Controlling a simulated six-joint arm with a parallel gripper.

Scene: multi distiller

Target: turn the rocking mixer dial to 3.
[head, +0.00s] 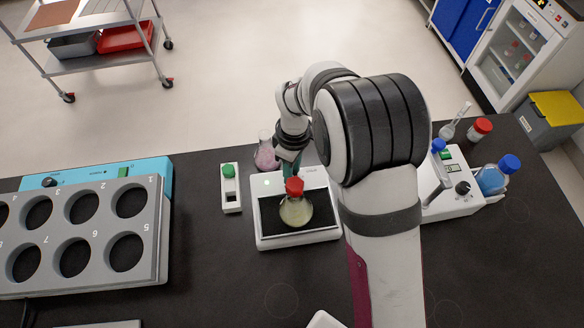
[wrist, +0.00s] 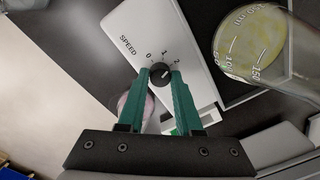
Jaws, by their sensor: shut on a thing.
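The rocking mixer (head: 262,240) is a white device with a black platform in the middle of the bench. In the wrist view its white panel (wrist: 150,35) bears the word SPEED and the numbers 0, 1 and 2. The mark for 3 is not visible. The small black dial (wrist: 160,74) sits between the fingertips of my gripper (wrist: 161,76), whose green fingers are shut on its sides. Its light pointer mark seems to face up and right, around 1 to 2. In the head view my gripper (head: 290,168) is at the mixer's far side, and the dial is hidden.
A flask with a red cap (head: 295,208) and yellowish liquid stands on the platform, close to my gripper. A pink flask (head: 266,154) stands behind. A rack with round holes (head: 100,208) is left; another white device (head: 455,205) and a blue-capped bottle (head: 492,180) are right.

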